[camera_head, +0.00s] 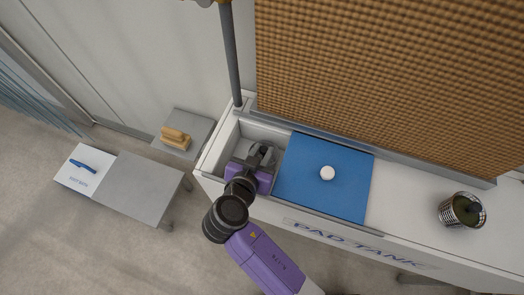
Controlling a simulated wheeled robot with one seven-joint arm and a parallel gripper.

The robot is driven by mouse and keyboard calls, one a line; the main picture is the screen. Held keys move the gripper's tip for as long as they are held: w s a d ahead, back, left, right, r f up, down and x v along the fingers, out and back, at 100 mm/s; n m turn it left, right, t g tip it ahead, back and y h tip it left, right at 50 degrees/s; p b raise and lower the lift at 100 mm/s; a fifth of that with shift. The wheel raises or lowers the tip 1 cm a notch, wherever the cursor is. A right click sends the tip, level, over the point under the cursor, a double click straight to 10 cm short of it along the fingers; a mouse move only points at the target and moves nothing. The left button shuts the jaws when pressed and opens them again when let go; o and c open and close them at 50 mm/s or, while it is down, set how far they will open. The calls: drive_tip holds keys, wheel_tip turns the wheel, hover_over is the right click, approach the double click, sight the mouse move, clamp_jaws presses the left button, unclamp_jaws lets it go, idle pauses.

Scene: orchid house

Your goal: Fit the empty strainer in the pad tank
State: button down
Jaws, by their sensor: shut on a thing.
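The pad tank (375,238) is a long white trough under a brown cooling pad. Its left end is an open bay, and a blue lid (300,188) with a white knob covers the part beside it. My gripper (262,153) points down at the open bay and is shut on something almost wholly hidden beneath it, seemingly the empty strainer. I cannot tell how deep it sits or whether it touches the bay. A metal mesh strainer (447,213) with dark green matter inside stands on the tank's white top at the right.
A low table (148,187) at the left bears a white sheet with a blue tool (83,166). A small grey stand (197,128) left of the tank holds a wooden brush (176,139). A grey upright pipe (230,55) rises behind the open bay. The floor in front is clear.

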drive_tip(key=shift+f, duration=0.1)
drive_tip(key=c, duration=1.2)
unclamp_jaws()
drive_tip(key=shift+c, duration=0.2)
drive_tip(key=shift+s+a+r, duration=0.1)
drive_tip(key=shift+s+r, duration=0.05)
drive_tip(key=shift+r, duration=0.1)
drive_tip(key=v, duration=1.1)
drive_tip(key=shift+s, duration=0.3)
